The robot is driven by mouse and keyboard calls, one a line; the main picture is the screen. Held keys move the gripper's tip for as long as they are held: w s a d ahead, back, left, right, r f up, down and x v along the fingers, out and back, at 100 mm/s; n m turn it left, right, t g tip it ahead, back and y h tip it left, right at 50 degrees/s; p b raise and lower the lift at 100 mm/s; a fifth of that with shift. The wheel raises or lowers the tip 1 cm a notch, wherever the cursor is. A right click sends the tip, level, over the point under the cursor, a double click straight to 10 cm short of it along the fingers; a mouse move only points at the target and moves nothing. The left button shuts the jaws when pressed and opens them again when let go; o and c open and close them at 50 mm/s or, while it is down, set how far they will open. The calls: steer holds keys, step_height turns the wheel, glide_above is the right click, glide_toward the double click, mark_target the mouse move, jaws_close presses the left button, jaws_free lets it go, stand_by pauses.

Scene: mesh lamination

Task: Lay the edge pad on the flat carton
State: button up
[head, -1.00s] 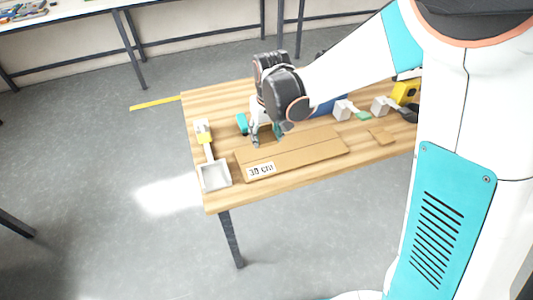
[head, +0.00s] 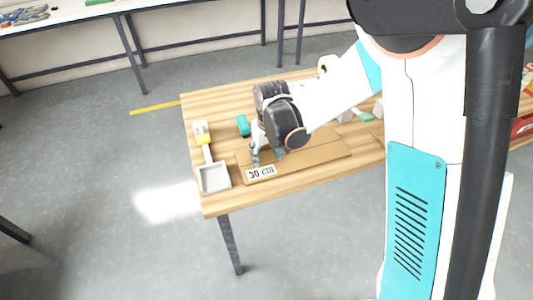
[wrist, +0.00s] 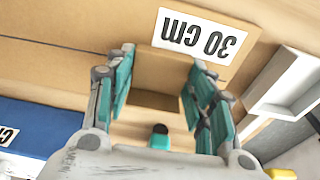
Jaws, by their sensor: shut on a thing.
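The flat carton (head: 322,154) lies on the wooden table, a long brown board with a white "30 CM" label (head: 262,173) at its near left end. It fills the upper part of the wrist view (wrist: 70,22). My gripper (head: 266,161) is over the carton's left end, just behind the label. In the wrist view, its teal fingers (wrist: 160,72) are shut on a small brown cardboard piece, the edge pad (wrist: 160,70). The pad is close to the carton beside the label; whether it touches is unclear.
A blue box (wrist: 40,128) shows at lower left in the wrist view. My arm hides much of the table's right side.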

mark_target(268, 161)
steer(key=o, duration=0.9)
steer(key=shift+f, duration=0.1)
steer(key=shift+c, duration=0.2)
step_height(268, 161, up, 12)
steer(key=s+p, duration=0.1)
steer(key=p, duration=0.3)
steer(key=shift+s+d, duration=0.25)
steer(key=shift+s, duration=0.1)
